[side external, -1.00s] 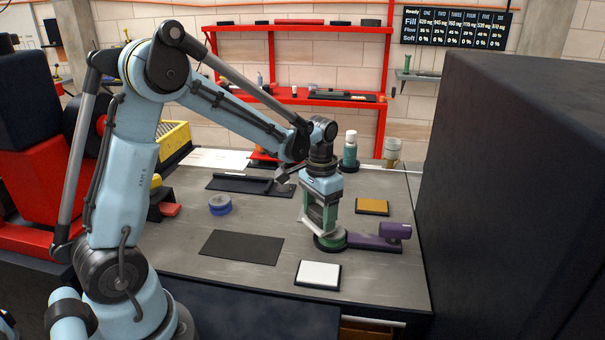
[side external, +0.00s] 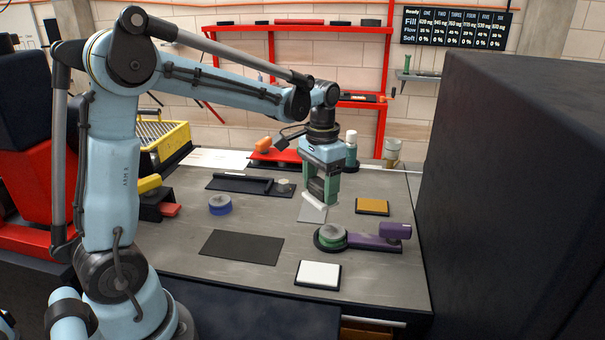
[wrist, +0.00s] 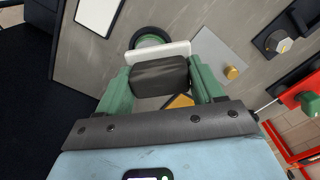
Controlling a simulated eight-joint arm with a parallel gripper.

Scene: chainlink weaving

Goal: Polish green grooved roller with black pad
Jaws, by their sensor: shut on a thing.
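The green grooved roller (side external: 332,235) sits on a round black base with a purple arm at the front right of the bench. Part of its green rim shows in the wrist view (wrist: 150,39). My gripper (side external: 321,190) is raised behind the roller and apart from it. In the wrist view my gripper (wrist: 160,78) is shut on a dark block, the black pad (wrist: 160,76), with a pale strip along its far edge (wrist: 158,52). The pad's working face is hidden, and I cannot tell how polished the roller is.
A grey plate (side external: 311,212) lies below my gripper. An orange pad (side external: 372,206), a white pad (side external: 318,274), a black mat (side external: 241,247) and a blue roller (side external: 220,205) lie around. A dark tray (side external: 235,184) is behind. A large dark cabinet (side external: 510,200) stands at right.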

